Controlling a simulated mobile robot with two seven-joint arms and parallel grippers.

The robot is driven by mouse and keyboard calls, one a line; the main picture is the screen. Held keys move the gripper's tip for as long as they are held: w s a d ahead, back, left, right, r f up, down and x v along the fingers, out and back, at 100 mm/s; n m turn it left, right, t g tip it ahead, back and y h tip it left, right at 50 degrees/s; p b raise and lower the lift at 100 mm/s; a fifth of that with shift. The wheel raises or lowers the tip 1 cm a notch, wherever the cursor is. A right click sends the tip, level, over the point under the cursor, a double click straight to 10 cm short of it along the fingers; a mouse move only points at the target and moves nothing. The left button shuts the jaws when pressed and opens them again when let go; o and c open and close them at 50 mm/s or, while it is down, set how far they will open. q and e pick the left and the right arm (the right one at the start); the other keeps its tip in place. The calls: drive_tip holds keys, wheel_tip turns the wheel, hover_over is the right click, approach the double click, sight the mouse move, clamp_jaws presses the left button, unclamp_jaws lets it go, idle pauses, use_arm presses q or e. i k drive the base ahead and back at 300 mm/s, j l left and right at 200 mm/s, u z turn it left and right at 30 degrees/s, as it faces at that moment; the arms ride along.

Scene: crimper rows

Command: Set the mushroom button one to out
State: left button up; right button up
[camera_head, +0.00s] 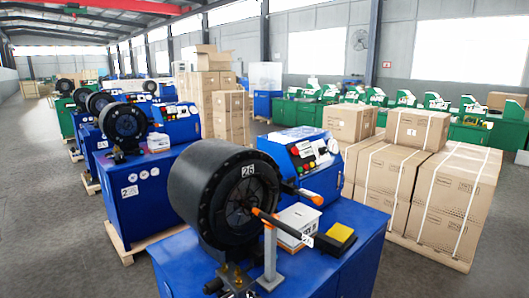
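The nearest blue crimper has a large black round head (225,190) marked 26. Its blue control box (320,182) stands behind and to the right of the head. The sloped panel on that box carries small red, green and black controls and round gauges. A red button (295,151) at the panel's left may be the mushroom button. It is too small to tell whether it is in or out. Neither of my grippers is in view, and nothing touches the panel.
On the crimper's blue top are a white box (299,223), a yellow block (340,232) and a grey post (270,255) with an orange-and-black bar. Strapped cartons (455,190) stand at right. More crimpers line the left. Grey floor (60,235) is clear at left.

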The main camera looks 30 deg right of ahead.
sight(295, 151)
drive_tip(key=l+u, duration=0.45)
drive_tip(key=k+l+u, duration=0.2)
drive_tip(key=l+u, duration=0.2)
drive_tip(key=k+l+u, duration=0.1)
drive_tip(key=l, duration=0.25)
drive_tip(key=k+l+u, duration=0.1)
drive_tip(key=l, duration=0.25)
drive_tip(key=k+l+u, duration=0.1)
drive_tip(key=k+l, duration=0.2)
